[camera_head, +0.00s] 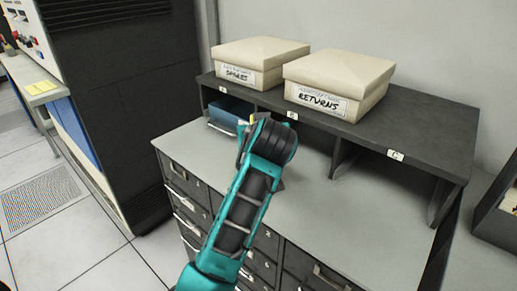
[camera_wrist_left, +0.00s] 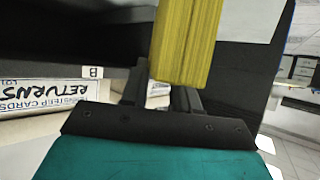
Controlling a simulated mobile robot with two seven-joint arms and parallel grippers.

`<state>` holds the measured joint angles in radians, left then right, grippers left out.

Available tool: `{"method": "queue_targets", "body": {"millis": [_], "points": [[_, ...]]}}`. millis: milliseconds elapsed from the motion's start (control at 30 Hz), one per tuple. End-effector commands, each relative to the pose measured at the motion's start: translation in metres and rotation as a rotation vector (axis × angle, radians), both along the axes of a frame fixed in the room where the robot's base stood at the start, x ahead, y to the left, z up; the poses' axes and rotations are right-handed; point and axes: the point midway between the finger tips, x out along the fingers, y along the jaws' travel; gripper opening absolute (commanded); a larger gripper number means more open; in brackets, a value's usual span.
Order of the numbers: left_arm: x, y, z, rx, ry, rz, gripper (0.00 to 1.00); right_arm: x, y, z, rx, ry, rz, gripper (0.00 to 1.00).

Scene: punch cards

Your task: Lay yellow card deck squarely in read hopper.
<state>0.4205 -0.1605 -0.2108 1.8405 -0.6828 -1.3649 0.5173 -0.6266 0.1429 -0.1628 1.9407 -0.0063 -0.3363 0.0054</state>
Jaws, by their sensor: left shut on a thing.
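The yellow card deck (camera_wrist_left: 187,42) is gripped in my left gripper (camera_wrist_left: 163,95), standing out past the fingers in the left wrist view. In the head view, my left gripper (camera_head: 246,127) is held up in front of the shelf unit, close to compartments A and B. It is mostly hidden behind its own wrist, with only a sliver of the yellow deck showing at the tip. I cannot make out the read hopper in either view. My right gripper is not in view.
Boxes marked SPARES (camera_head: 246,76) and RETURNS (camera_head: 325,97) stand on the dark shelf unit (camera_head: 425,127). A blue tray (camera_head: 226,113) sits in compartment A. The grey cabinet top (camera_head: 330,215) is clear at the right. A yellow item (camera_head: 42,87) lies on the far-left desk.

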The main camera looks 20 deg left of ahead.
Motion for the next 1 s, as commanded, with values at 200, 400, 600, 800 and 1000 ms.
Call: {"method": "queue_targets", "body": {"millis": [200, 400, 600, 800, 1000], "points": [[0.0, 0.001, -0.033, 0.003, 0.003, 0.0, 0.0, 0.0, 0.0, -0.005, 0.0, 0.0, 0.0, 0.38], [0.0, 0.0, -0.037, 0.001, 0.0, 0.0, 0.0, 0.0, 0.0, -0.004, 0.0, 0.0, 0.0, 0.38], [0.0, 0.0, -0.041, 0.001, 0.004, 0.0, 0.31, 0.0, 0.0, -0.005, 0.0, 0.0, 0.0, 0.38], [0.0, 0.0, -0.04, 0.001, 0.004, 0.0, 0.5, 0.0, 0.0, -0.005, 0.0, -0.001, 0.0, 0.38], [0.0, 0.0, -0.04, 0.0, 0.002, 0.0, 0.55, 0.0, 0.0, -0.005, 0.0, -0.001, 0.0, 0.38]]}}
